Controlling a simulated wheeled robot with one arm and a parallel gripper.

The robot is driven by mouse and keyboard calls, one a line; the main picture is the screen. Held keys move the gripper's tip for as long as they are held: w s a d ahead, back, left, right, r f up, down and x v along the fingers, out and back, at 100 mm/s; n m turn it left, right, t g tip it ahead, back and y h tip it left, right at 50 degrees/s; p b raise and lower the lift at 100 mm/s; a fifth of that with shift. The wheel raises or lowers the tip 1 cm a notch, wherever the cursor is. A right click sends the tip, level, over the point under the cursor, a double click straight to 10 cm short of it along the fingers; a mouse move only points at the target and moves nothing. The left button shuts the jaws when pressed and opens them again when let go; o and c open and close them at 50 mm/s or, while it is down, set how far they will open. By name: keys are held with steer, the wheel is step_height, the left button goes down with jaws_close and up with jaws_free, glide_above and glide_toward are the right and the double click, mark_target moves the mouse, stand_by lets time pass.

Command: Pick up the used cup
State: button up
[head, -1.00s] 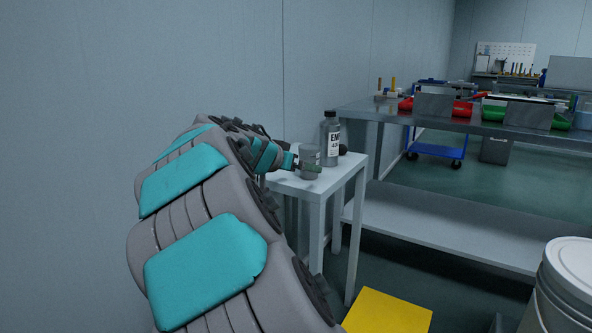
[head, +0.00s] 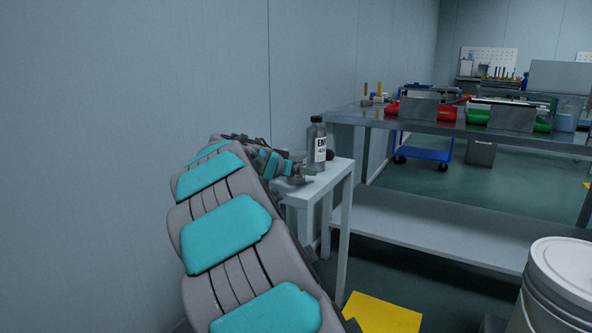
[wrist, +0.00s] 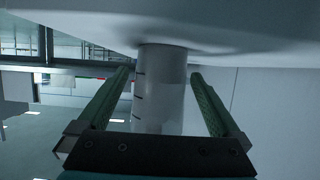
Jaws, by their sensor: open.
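The used cup (wrist: 160,95), a pale, translucent cup with dark measuring marks, stands on the small white table (head: 335,172). The table also shows along the top of the wrist view (wrist: 235,38), where the picture is upside down. My gripper (wrist: 160,76) is open, with one green finger on each side of the cup and gaps visible between fingers and cup. In the head view my gripper (head: 308,172) is at the table's left part, and the cup is mostly hidden there behind my arm and gripper.
A wall (head: 200,70) runs along the left. A metal workbench (head: 450,126) with red and green bins stands to the right.

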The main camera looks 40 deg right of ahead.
steer(key=c, duration=1.5)
steer(key=shift+o, duration=0.2)
steer(key=shift+r, duration=0.15)
